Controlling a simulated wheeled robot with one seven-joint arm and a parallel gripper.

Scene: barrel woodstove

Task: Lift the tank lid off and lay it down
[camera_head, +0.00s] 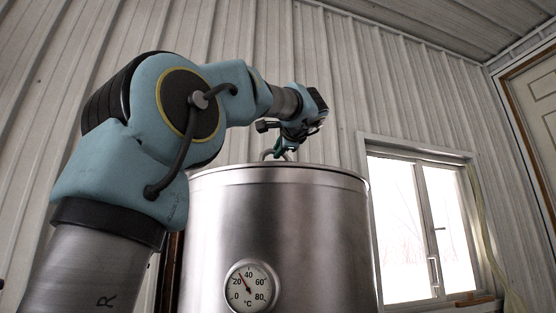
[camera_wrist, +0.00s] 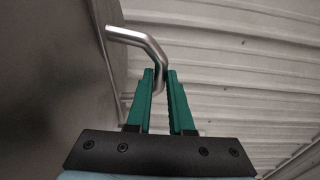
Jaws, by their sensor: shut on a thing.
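The steel tank (camera_head: 275,225) stands upright in the middle of the head view, with a round thermometer on its front. Its lid (camera_head: 265,168) shows only as a thin rim at the tank's top; it appears seated there. A bent metal handle (camera_head: 268,154) rises from the lid, and it shows large in the wrist view (camera_wrist: 136,40). My gripper (camera_head: 283,150) is above the lid, at the handle. In the wrist view its green fingers (camera_wrist: 160,75) are shut on the handle's bent bar. The lid's top face is a dark grey surface (camera_wrist: 50,80) at the left there.
A window (camera_head: 425,225) is in the wall to the right of the tank, and a door (camera_head: 530,105) is at the far right. Corrugated wall (camera_head: 395,85) stands behind. No free surface for laying things down shows in these views.

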